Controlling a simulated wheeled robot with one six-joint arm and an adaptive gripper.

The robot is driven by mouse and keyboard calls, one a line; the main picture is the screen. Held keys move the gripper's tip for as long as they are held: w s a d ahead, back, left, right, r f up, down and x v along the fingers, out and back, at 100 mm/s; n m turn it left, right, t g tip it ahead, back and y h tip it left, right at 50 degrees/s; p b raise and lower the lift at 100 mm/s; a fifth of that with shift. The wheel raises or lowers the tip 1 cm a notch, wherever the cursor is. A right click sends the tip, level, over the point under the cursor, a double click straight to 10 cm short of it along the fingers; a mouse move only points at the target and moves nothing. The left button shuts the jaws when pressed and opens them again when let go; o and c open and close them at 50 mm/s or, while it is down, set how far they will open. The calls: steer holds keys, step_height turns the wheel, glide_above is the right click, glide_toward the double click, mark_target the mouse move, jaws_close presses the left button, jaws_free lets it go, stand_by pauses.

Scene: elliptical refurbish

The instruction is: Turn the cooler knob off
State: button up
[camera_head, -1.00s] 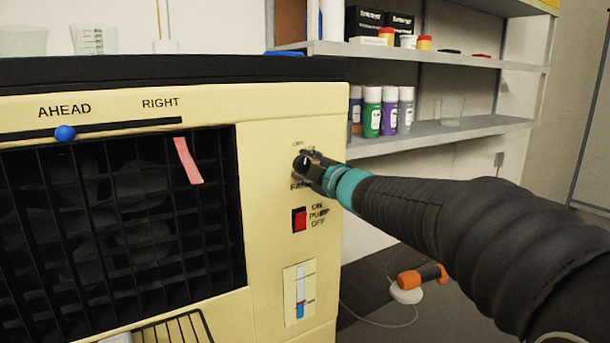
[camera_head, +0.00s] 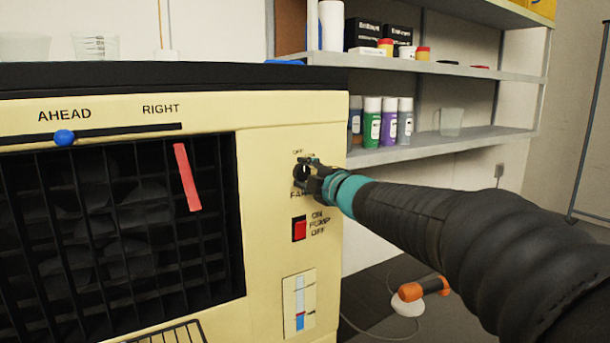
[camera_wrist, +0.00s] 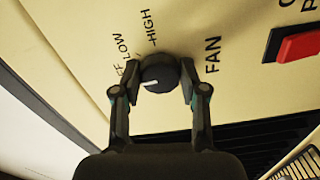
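The cooler knob (camera_wrist: 160,75) is round and black with a white pointer mark. In the wrist view its mark points left, roughly toward the partly hidden OFF label (camera_wrist: 119,72), away from LOW and HIGH. My gripper (camera_wrist: 160,82) has one finger on each side of the knob, close against its edges. In the head view my gripper (camera_head: 310,170) reaches in from the right and covers much of the knob. The cream cooler (camera_head: 270,270) fills the left of that view.
A red streamer (camera_head: 187,178) hangs over the black grille (camera_head: 120,230). Shelves (camera_head: 450,142) with bottles stand behind right. An orange-handled tool (camera_head: 424,288) lies on the floor.

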steer(key=o, duration=0.4)
steer(key=shift+o, duration=0.2)
steer(key=v, duration=1.2)
